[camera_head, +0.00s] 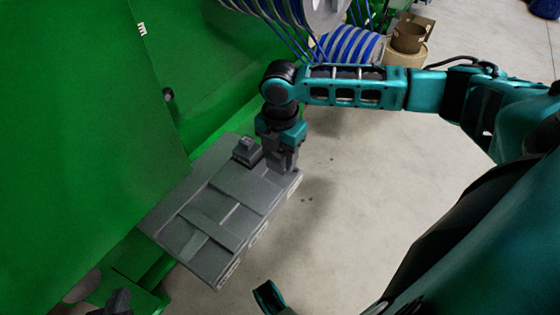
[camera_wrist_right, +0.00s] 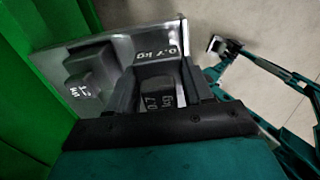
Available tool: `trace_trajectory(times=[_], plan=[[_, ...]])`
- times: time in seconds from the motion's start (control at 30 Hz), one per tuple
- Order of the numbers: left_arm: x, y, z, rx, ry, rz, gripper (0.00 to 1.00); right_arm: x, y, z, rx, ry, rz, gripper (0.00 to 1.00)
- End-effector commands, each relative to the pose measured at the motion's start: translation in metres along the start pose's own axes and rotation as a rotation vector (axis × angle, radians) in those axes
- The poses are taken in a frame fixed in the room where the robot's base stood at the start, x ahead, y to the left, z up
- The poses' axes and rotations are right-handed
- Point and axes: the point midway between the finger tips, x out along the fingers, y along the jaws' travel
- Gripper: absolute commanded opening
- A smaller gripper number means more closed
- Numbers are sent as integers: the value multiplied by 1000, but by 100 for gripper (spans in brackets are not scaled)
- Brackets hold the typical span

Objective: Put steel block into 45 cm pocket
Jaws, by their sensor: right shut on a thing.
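A grey metal tray (camera_head: 213,212) with recessed pockets extends from the green machine. My right gripper (camera_head: 284,160) points down over its far right end. It is shut on a dark grey block (camera_wrist_right: 160,92), which shows between the fingers in the right wrist view with small white lettering. The gripper hides most of this block in the head view. A second grey block (camera_head: 247,150) with a raised knob sits on the tray just left of the gripper. No pocket can be read as 45 cm. A part of my left arm shows at the bottom; its fingers are unclear.
The green machine wall (camera_head: 90,110) stands close along the left of the tray. A blue-striped cable spool (camera_head: 350,46) and a cardboard box (camera_head: 412,32) stand behind. Bare concrete floor (camera_head: 375,180) lies to the right.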

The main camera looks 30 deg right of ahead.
Motion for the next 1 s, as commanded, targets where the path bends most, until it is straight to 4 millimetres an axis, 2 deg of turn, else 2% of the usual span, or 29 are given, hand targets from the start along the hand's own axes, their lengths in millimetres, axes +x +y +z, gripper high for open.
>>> trace_trajectory(times=[0.03, 0.13, 0.33, 0.97, 1.0], plan=[[4, 1, 6, -4, -6, 3, 0, 12, 1, 0, 0, 0, 1, 0], [6, 4, 8, -9, -9, 9, 0, 23, 1, 0, 1, -1, 3, 0], [4, 7, -2, -9, 7, 14, 0, 22, 1, 0, 0, -2, 4, 0], [4, 1, 0, -3, 1, 2, 0, 34, 1, 0, 1, -1, 4, 0], [5, 1, 1, -3, 0, 2, 0, 36, 0, 0, 1, -1, 0, 55]])
